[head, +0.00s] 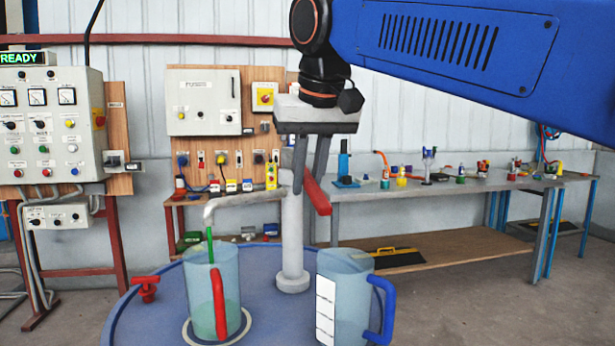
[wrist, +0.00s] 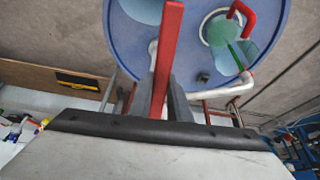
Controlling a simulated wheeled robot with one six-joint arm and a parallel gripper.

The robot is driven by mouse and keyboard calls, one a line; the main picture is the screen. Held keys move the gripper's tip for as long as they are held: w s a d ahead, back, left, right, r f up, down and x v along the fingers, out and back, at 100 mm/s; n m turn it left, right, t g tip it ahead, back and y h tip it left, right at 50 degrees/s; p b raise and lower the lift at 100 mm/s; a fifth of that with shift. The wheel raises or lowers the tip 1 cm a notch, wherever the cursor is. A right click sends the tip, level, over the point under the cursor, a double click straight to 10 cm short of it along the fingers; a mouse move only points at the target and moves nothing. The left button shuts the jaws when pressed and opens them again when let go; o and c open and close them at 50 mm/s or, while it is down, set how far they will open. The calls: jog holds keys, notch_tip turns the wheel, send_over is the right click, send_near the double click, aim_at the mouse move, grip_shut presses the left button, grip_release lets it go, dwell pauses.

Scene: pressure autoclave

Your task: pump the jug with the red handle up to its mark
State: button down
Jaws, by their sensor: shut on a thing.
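The clear jug with the red handle (head: 200,290) stands upright inside a pale ring on the round blue table (head: 262,262). It also shows from above in the wrist view (wrist: 214,22). A green stream (head: 210,246) falls from the white spout (head: 245,198) into it, and green liquid lies in its lower part. I cannot make out its mark. The spout joins a white pump column (head: 292,235). My gripper (head: 310,178) is shut on the red pump lever (head: 318,197); the wrist view shows the lever (wrist: 166,50) between the fingers.
A clear jug with a blue handle (head: 350,290) and a white scale strip stands at the table's right. A red valve (head: 146,288) sits at the left edge. A control panel (head: 55,125) reading READY stands at left. A workbench (head: 440,187) with small items is behind.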

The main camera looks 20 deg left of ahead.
jog(key=shift+f, duration=0.1)
jog(key=c, duration=1.6)
grip_release()
jog(key=shift+c, duration=0.2)
jog(key=v, duration=1.7)
jog(key=shift+s+d, duration=0.2)
